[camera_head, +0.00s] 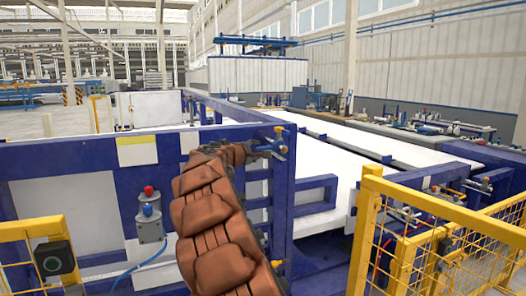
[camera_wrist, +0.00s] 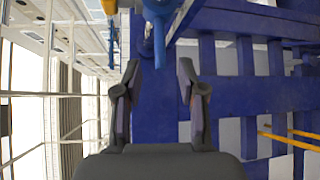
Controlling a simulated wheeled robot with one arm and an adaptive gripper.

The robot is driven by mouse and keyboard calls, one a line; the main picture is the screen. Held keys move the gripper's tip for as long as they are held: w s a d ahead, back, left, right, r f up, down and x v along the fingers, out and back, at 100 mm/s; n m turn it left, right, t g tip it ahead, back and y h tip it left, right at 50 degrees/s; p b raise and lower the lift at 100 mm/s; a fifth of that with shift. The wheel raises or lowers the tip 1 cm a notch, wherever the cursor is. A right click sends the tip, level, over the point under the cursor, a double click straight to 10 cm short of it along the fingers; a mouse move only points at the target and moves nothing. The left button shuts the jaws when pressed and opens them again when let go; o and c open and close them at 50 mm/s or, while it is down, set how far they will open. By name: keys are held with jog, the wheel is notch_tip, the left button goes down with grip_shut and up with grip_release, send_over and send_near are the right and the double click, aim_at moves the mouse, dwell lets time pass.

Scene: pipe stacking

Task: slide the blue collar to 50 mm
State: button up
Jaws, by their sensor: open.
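My gripper (camera_wrist: 158,76) is open, with its two dark fingers apart and nothing between them in the wrist view. In the head view, a small yellow and blue fitting (camera_head: 279,143) is on the blue frame post, close to the far end of my arm. I cannot tell which part is the blue collar, and no millimetre scale is readable.
A blue frame (camera_head: 285,200) with crossbars stands around the fitting. Yellow mesh fences (camera_head: 400,235) stand at right and at left (camera_head: 35,230). White surfaces (camera_head: 330,160) lie behind.

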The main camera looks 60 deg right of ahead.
aim_at(262, 148)
jog(key=shift+p+x, duration=1.35)
jog(key=shift+x, duration=1.8)
jog(key=shift+w+d+f, duration=0.15)
jog(key=shift+d, duration=0.55)
grip_shut()
